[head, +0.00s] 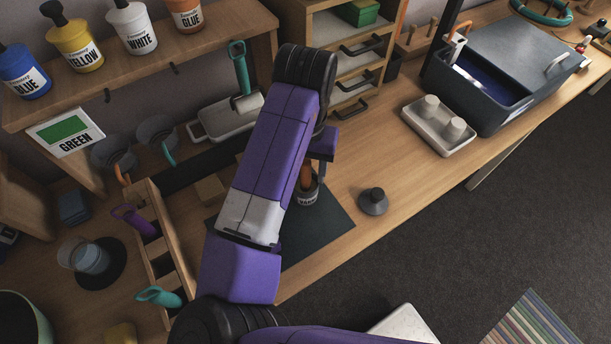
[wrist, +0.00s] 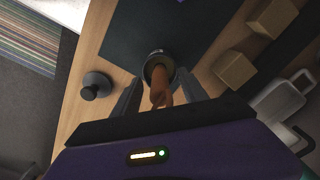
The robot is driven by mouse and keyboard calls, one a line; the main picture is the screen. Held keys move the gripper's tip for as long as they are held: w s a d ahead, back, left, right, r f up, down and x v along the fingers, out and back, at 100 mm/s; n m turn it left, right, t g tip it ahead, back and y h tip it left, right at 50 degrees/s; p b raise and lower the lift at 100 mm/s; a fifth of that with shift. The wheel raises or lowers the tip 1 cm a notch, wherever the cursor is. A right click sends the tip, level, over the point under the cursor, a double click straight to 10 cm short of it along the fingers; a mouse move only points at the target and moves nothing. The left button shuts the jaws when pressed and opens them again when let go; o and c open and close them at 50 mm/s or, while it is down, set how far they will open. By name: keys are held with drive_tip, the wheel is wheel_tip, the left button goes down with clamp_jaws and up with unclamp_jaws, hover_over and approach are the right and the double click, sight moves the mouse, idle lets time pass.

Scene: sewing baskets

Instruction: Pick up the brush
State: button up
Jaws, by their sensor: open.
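The brush (head: 307,174) stands handle-up in a small labelled dark cup (head: 307,196) on a dark mat (head: 325,228); my arm partly covers it in the head view. In the wrist view the orange-brown handle (wrist: 161,88) rises from the round cup (wrist: 157,57) toward the camera. My gripper (wrist: 158,82) is open, with one finger on each side of the handle and a visible gap to both. The brush's lower end is hidden inside the cup.
A grey knobbed weight (head: 373,201) stands right of the mat. Wooden blocks (wrist: 235,70) lie near the mat's other side. A wooden rack (head: 160,250) holds coloured-handled tools at left.

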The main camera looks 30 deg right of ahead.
drive_tip(key=shift+f, duration=0.45)
clamp_jaws()
drive_tip(key=shift+r, duration=0.15)
